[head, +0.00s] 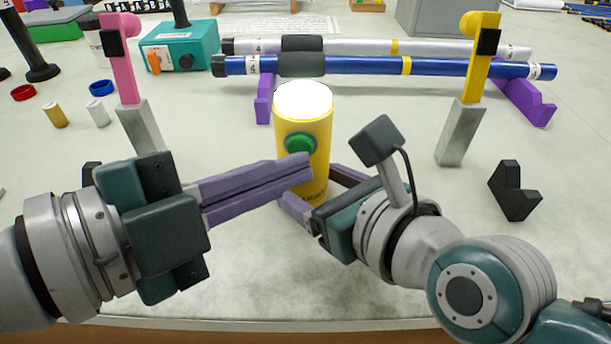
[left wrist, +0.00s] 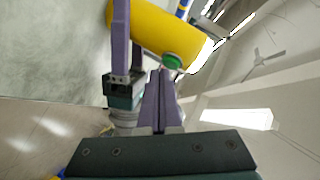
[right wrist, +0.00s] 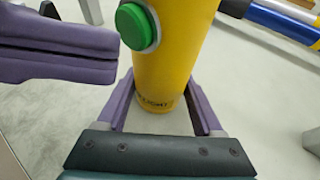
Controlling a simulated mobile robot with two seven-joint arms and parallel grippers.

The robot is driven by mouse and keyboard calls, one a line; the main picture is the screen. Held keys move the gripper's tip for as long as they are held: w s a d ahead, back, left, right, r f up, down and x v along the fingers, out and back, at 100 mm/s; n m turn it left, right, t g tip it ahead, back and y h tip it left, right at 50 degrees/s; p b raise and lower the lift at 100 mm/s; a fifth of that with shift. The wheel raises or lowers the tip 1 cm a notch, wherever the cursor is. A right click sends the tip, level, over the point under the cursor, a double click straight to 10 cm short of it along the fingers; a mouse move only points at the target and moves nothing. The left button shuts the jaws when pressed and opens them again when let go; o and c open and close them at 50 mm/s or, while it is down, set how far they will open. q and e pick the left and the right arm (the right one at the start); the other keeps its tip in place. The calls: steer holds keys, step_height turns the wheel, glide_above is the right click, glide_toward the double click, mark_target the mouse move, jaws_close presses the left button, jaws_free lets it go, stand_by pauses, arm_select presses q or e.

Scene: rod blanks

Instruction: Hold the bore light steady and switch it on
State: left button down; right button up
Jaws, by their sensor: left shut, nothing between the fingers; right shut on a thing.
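The bore light (head: 316,178) is a yellow cylinder standing upright on the table, with a bright white top and a green button (head: 300,144) on its side. It also shows in the left wrist view (left wrist: 160,28) and the right wrist view (right wrist: 176,50). My right gripper (head: 308,190) is shut around its lower part, one purple finger on each side, as the right wrist view (right wrist: 160,105) shows. My left gripper (head: 305,168) is shut and empty. Its fingertips are in front of the light, just below the button; I cannot tell whether they touch it.
Behind the light, a blue rod (head: 370,67) and a white rod (head: 360,47) lie on purple supports (head: 524,100). Pink (head: 125,65) and yellow (head: 478,70) posts stand left and right. A black V-shaped block (head: 514,190) is at the right. The front of the table is clear.

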arm_select(q)
steer(key=shift+s, duration=0.25)
steer(key=s, duration=0.6)
steer(key=shift+a, duration=0.3)
arm_select(e)
steer(key=o, duration=1.5)
steer(key=shift+o, duration=0.2)
steer(key=shift+s, duration=0.1)
